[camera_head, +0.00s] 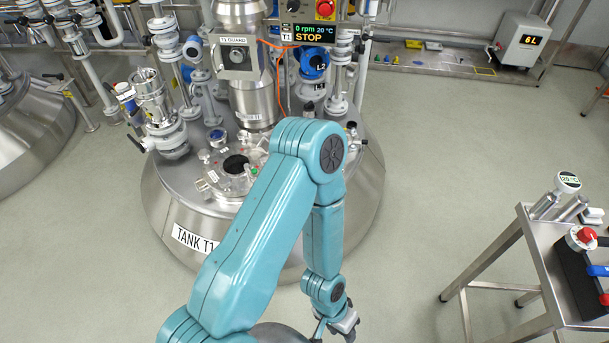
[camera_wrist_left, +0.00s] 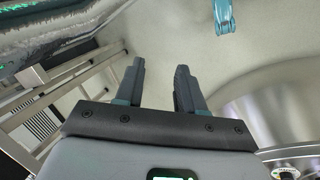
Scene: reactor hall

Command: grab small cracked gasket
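I cannot make out a small cracked gasket in either view. In the head view one teal arm comes in from the lower left, bends in front of the tank T1 (camera_head: 172,200) and ends in my left gripper (camera_head: 348,326) low in the picture, near the bottom edge. The left wrist view shows the left gripper (camera_wrist_left: 160,67) with its two dark fingers apart and nothing between them. Bare floor lies beyond the fingers. My right gripper is not in the head view.
The tank lid carries pipes, valves and an open round port (camera_head: 236,165). A low shelf (camera_head: 440,64) runs along the back. Clear floor lies between tank and table.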

